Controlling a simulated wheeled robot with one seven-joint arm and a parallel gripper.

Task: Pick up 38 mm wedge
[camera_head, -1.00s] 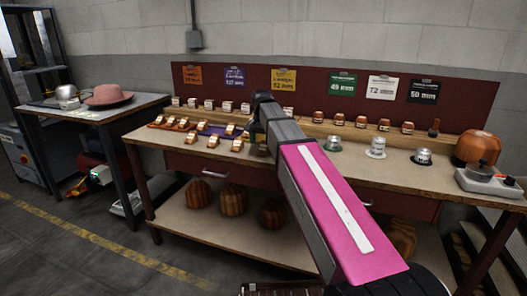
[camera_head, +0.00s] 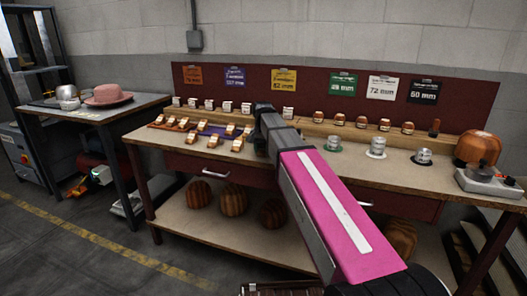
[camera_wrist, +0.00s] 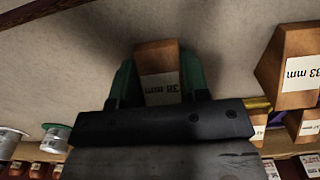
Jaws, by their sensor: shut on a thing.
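In the wrist view, my gripper (camera_wrist: 157,62) is shut on the 38 mm wedge (camera_wrist: 160,88). The wedge is a brown wooden block with a white label reading 38 mm upside down, and it sits between the two green fingers. In the head view, my gripper (camera_head: 266,112) is over the middle of the workbench, and my arm hides the held wedge. I cannot tell how far the wedge is from the bench top.
A wedge labelled 33 mm (camera_wrist: 293,65) stands close on the right in the wrist view, with more wedges below it. Labelled tins (camera_head: 377,147) stand on the workbench (camera_head: 315,152). A brown wooden hat block (camera_head: 478,148) is at the far right.

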